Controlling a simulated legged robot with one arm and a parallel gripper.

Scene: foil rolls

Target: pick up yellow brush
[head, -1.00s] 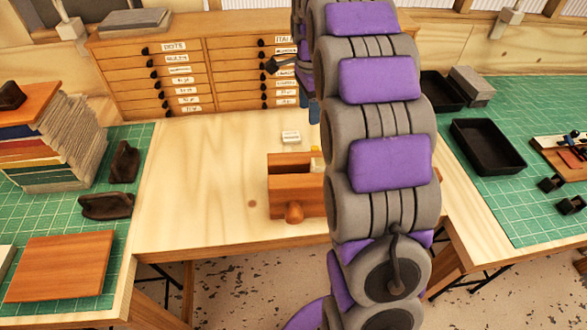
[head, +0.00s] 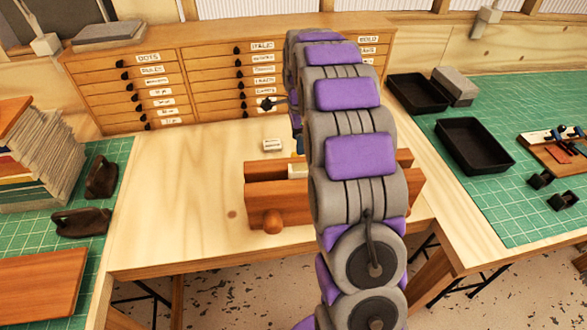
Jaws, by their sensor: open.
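I cannot make out a yellow brush in the head view. A wooden clamp-like press (head: 272,195) with a round knob sits on the middle wooden bench, partly behind my arm. A pale block-like piece (head: 297,171) shows at the press, and my arm hides what lies to its right. My gripper (head: 298,142) is mostly hidden behind my grey and purple arm. Only a small bluish part shows, above the press and back from it. It is open, and I see nothing held in it.
A small white labelled block (head: 272,145) lies on the wooden bench (head: 180,210), clear to its left. A drawer cabinet (head: 200,75) stands behind. Black trays (head: 473,147) sit on the right green mat (head: 510,215). Dark tools (head: 82,222) and stacked paper (head: 45,160) are left.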

